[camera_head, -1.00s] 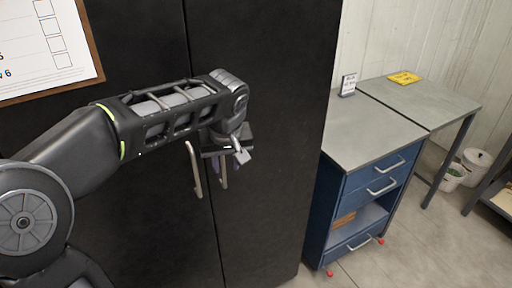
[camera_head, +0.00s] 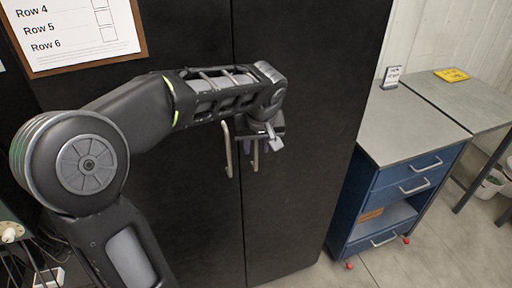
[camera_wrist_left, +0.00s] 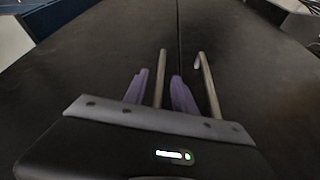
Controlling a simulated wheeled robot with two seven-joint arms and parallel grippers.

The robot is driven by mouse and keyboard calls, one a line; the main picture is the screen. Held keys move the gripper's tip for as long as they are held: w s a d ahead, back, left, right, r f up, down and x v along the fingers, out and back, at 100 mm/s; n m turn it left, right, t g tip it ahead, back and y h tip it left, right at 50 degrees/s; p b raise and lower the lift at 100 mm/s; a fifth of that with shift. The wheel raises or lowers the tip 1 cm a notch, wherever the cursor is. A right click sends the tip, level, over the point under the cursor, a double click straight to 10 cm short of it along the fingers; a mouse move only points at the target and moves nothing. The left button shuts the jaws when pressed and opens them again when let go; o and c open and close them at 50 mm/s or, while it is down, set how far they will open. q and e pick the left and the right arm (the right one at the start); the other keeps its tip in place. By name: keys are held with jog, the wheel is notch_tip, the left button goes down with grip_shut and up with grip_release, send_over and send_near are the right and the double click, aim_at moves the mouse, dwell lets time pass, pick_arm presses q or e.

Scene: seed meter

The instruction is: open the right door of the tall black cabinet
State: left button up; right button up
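The tall black cabinet (camera_head: 310,100) fills the middle of the head view, and both its doors look shut along a vertical seam. The left door's handle (camera_head: 228,150) and the right door's handle (camera_head: 255,162) are upright metal bars beside the seam. My left gripper (camera_head: 256,145) is at the right door's handle. In the left wrist view, my left gripper's purple fingers (camera_wrist_left: 160,76) stand apart on either side of the right door's handle (camera_wrist_left: 161,70), with a visible gap. The left door's handle (camera_wrist_left: 208,88) is outside the fingers there. My right gripper is not in view.
A blue drawer cart (camera_head: 385,195) with a grey top stands close to the cabinet's right side. A grey table (camera_head: 460,100) with a yellow sign is beyond it. A framed checklist (camera_head: 75,30) hangs at upper left. Some floor (camera_head: 440,250) in front of the cart is clear.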

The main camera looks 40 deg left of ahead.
pick_arm(q)
jog(key=shift+x, duration=1.3)
grip_shut()
dwell(0.5)
